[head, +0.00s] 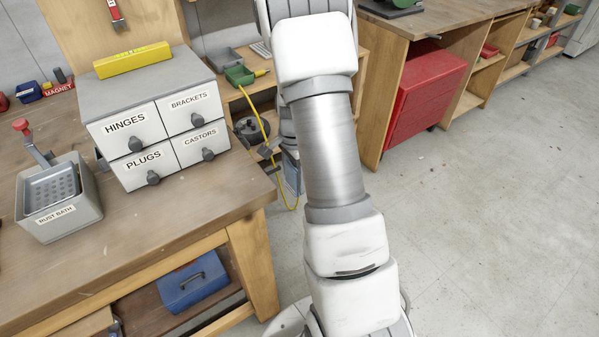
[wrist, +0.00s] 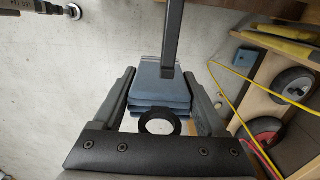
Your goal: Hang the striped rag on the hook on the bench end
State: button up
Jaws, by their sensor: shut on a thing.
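My gripper (wrist: 168,82) has its two dark fingers on either side of a blue-grey layered thing (wrist: 160,92) and is shut on it. The thing has darker bands between its layers; I cannot confirm from its look that it is the striped rag. A black ring with a pale centre (wrist: 156,123) shows at its near edge. A dark straight bar (wrist: 174,35) ends at its top; I cannot tell what the bar belongs to. In the head view my arm hides most of the gripper, and a blue piece (head: 292,174) shows beside it. I cannot make out the hook.
The workbench (head: 190,205) with the labelled drawer cabinet (head: 160,120) and rust bath (head: 60,200) stands at left. A red cabinet (head: 425,95) stands beyond. The floor at right is clear.

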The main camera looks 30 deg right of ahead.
jog(key=a, duration=0.6)
jog(key=shift+f, duration=0.45)
jog(key=shift+s, duration=0.1)
dwell(0.6)
jog(key=o, duration=1.4)
